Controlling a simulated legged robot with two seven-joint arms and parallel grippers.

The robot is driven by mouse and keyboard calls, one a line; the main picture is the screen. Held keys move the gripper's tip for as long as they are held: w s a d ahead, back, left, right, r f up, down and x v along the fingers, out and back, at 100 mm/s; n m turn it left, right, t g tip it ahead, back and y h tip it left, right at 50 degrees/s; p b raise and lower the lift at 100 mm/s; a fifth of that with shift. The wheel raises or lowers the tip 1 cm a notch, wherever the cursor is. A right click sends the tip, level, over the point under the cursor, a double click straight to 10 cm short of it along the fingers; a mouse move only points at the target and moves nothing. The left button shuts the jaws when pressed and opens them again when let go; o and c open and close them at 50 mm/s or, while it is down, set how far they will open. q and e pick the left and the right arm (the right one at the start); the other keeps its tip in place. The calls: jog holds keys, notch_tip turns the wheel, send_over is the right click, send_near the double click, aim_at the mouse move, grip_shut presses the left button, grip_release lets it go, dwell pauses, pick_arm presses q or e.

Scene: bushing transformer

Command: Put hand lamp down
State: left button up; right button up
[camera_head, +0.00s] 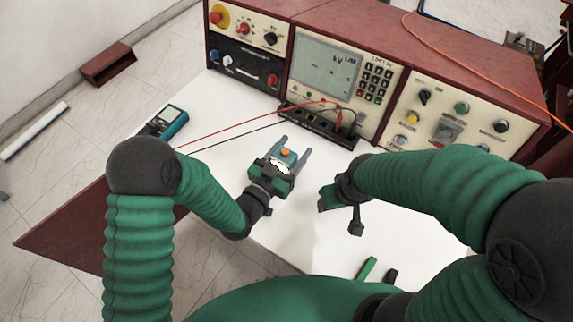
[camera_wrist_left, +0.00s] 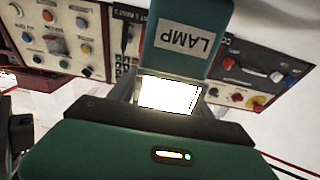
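The hand lamp is a small teal box with an orange button on top, seen in the head view (camera_head: 287,154). In the left wrist view, the lamp (camera_wrist_left: 180,45) fills the top middle, its label reading LAMP upside down and a bright light below it. My left gripper (camera_head: 292,150) has one finger on each side of the lamp and holds it over the white table (camera_head: 300,232). The gap between lamp and tabletop cannot be judged. My right gripper (camera_head: 340,205) is to the right, apart from the lamp; its finger opening is unclear.
A control console (camera_head: 325,68) with knobs, keypad and screen stands along the table's back. Red and black leads (camera_head: 235,135) run from its sockets leftward. A teal meter (camera_head: 172,122) lies at the left edge. White tabletop is clear below my left gripper.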

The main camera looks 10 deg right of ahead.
pick_arm(q)
jog(key=shift+a, duration=0.25)
jog(key=c, duration=0.9)
grip_shut()
jog(key=shift+d, duration=0.1)
